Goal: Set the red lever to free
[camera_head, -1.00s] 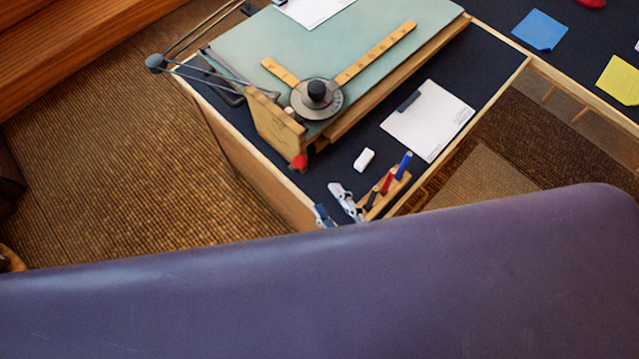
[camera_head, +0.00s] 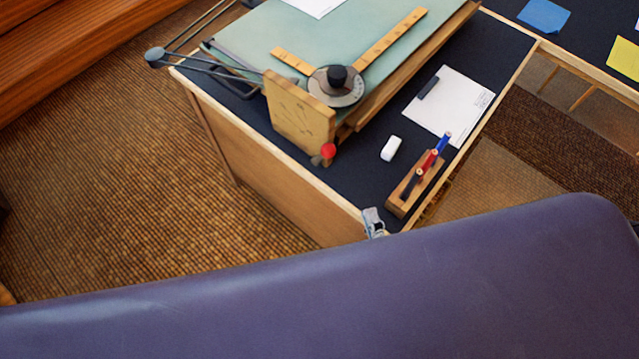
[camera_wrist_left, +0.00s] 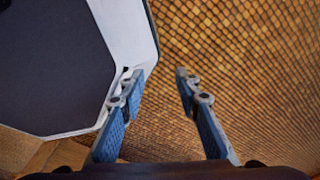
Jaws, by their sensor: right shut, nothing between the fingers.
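The red lever (camera_head: 328,151) shows as a small round red knob at the lower right edge of an upright wooden plate (camera_head: 300,112) on the side of the tilted green drafting board (camera_head: 262,38). Marks on the plate are too small to read. My right gripper (camera_head: 373,222) is shut and empty at the desk's near corner, well below and right of the lever and apart from it. The purple surface in front hides part of it. My left gripper (camera_wrist_left: 156,73) is open and empty above the carpet in the left wrist view; it is not seen in the head view.
On the dark desk top (camera_head: 350,185) are a white eraser (camera_head: 391,148), a wooden pen block (camera_head: 400,207) with several pens, and a paper sheet (camera_head: 465,95). A round drafting head (camera_head: 337,87) with rulers lies on the board. Carpet (camera_head: 120,170) is clear at left.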

